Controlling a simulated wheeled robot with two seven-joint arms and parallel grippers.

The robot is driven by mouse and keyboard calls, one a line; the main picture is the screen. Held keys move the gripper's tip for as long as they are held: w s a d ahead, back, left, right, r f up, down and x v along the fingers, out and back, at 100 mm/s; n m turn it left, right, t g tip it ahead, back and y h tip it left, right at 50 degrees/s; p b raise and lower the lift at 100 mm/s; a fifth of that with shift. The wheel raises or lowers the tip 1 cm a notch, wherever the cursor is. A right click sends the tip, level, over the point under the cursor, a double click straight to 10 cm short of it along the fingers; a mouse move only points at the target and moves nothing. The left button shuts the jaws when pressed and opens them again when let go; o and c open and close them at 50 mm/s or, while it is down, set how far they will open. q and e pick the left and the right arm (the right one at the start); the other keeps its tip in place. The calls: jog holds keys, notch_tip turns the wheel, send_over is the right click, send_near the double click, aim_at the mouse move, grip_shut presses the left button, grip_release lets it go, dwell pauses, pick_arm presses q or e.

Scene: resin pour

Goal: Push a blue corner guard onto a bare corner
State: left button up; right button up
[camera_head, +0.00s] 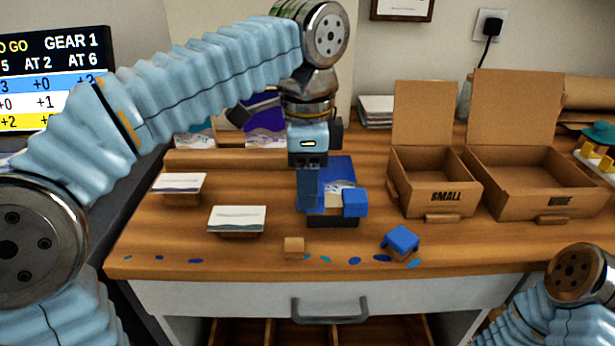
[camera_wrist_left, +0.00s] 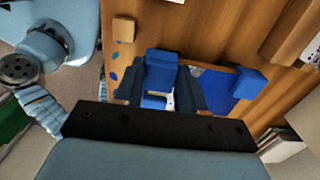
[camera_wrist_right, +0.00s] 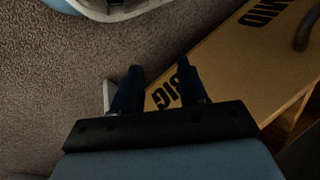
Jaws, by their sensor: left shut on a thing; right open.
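A panel with a blue picture (camera_head: 338,170) rests on a dark stand (camera_head: 333,221) on the wooden table. My left gripper (camera_head: 311,205) points down at the panel's near left corner, shut on another blue corner guard (camera_wrist_left: 160,72). The fingers partly hide that corner, so I cannot tell how fully the guard sits on it. A third blue guard (camera_head: 402,238) lies tilted on a small block at the front right. My right gripper (camera_wrist_right: 158,92) is open and empty.
A small wooden block (camera_head: 294,247) stands near the front edge. Two cards on wooden stands (camera_head: 237,218) (camera_head: 180,184) are at left. Open cardboard boxes (camera_head: 433,193) (camera_head: 536,194) stand at right. Below my right gripper are carpet and a tan panel marked BIG and MID (camera_wrist_right: 235,60).

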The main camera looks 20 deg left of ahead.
pick_arm(q)
jog(key=shift+f, duration=0.55)
jog(key=shift+w+d+f, duration=0.1)
jog(key=shift+w+f, duration=0.05)
dwell(0.7)
jog(key=o, duration=1.1)
notch_tip(320, 180, up, 3)
jog(key=shift+r+p, duration=0.15)
jog(key=shift+p, duration=1.05)
jog(key=shift+r, duration=2.4)
